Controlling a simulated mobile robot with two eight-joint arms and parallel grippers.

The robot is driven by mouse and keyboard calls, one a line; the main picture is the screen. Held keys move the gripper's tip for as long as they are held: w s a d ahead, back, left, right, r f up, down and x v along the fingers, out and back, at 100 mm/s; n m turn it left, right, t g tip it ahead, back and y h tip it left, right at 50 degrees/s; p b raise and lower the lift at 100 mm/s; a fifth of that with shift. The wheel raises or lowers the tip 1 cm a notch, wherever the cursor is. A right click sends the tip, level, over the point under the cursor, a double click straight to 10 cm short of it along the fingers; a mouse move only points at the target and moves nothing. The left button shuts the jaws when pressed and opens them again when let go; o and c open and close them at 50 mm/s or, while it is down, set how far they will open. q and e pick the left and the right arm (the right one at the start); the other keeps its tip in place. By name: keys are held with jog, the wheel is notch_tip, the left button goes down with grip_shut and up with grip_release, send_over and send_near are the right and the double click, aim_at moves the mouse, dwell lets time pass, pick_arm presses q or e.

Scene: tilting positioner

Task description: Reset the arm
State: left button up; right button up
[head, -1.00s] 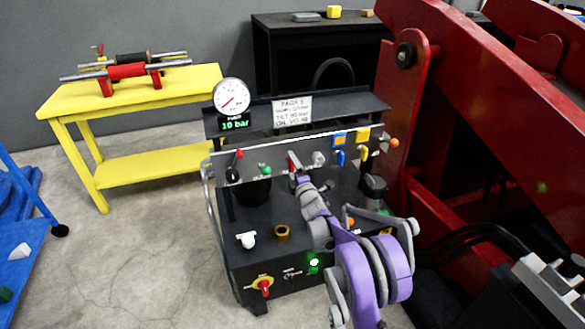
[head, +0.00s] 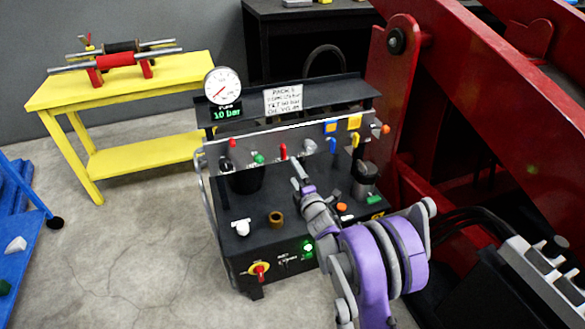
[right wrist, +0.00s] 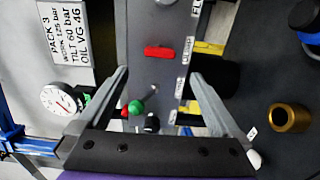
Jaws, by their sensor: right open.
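My right gripper (head: 299,172) is in front of the hydraulic power pack's upright grey panel (head: 215,158). Its purple and grey arm comes in from the lower right. In the right wrist view the two grey fingers (right wrist: 161,76) are spread apart with nothing between them touching. A red lever (head: 283,152) on the panel stands just beyond the gripper; it also shows in the right wrist view (right wrist: 158,52) beyond the gap. A green knob (head: 259,158) and another red-tipped lever (head: 232,143) are further left. My left gripper is out of view.
A round gauge (head: 222,86) stands above a 10 bar display. A brass cup (head: 276,220) and a white fitting (head: 241,227) sit on the pack's deck. The large red steel frame (head: 480,110) blocks the right. A yellow bench (head: 140,84) stands left, with open floor before it.

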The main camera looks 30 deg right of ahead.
dwell(0.5)
jog(key=s+a+r+m+g, duration=0.3)
jog(key=s+a+m+g, duration=0.3)
jog(key=s+a+m, duration=0.45)
jog(key=s+a+f+m+g+y, duration=0.1)
jog(key=s+a+f+m+g, duration=0.1)
jog(key=s+a, duration=0.5)
jog(key=s+a+f+m+g+y, duration=0.1)
jog(key=s+a+f+g+y, duration=0.15)
jog(key=s, duration=0.95)
jog(key=s+a+f+m+g+y, duration=0.1)
jog(key=s+a+f+m+g, duration=0.2)
jog(key=s, duration=0.6)
pick_arm(q)
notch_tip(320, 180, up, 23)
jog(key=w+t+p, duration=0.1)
jog(key=p, duration=1.9)
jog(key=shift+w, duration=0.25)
pick_arm(e)
notch_tip(320, 180, up, 23)
jog(key=w+a+n+t, duration=0.1)
jog(key=shift+w+r, duration=0.15)
jog(key=shift+w, duration=0.25)
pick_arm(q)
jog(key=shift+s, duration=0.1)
pick_arm(e)
jog(key=shift+s+h, duration=0.1)
jog(key=shift+h, duration=0.15)
